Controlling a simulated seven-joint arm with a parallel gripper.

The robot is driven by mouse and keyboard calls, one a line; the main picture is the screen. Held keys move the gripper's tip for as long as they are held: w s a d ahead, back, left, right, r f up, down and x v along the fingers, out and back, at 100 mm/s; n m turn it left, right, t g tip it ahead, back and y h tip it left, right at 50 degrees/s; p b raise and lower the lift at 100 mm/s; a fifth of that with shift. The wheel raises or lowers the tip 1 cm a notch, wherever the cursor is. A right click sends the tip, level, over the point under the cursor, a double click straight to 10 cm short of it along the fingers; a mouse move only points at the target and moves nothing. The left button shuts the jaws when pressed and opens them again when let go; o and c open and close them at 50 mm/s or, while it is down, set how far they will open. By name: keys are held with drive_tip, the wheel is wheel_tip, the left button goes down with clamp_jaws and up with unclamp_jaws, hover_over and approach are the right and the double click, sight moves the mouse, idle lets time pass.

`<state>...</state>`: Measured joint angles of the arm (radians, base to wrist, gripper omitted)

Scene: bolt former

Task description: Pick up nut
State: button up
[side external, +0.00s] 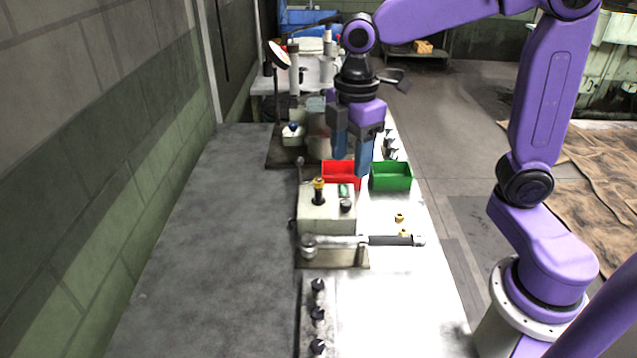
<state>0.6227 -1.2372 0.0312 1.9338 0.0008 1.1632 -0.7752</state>
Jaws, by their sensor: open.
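A small yellow nut (399,217) lies on the pale worktop, right of the bolt former. A second small yellow piece (403,233), likely another nut, lies just in front of it, near the wrench-like lever. My gripper (352,164) is open and points down, with nothing seen between its fingers. It hangs behind the bolt former, in front of or above the red bin, and is apart from the nuts, farther back and to their left.
A red bin (329,178) and a green bin (391,178) stand behind the nuts. The bolt former (325,213) has an upright dark post with a yellow top and a long lever (385,240) across its front. Dark knobs (318,314) line the front. The grey bench at left is clear.

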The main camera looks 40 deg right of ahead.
sight(318, 181)
drive_tip(key=w+d+r+n, duration=0.1)
drive_tip(key=w+d, duration=0.2)
drive_tip(key=w, duration=0.4)
drive_tip(key=w+d+r+n, duration=0.1)
drive_tip(key=w+d+r, duration=0.15)
drive_tip(key=w, duration=0.45)
drive_tip(key=shift+n, duration=0.3)
wheel_tip(318, 181, down, 18)
drive_tip(key=shift+d, duration=0.1)
clamp_jaws()
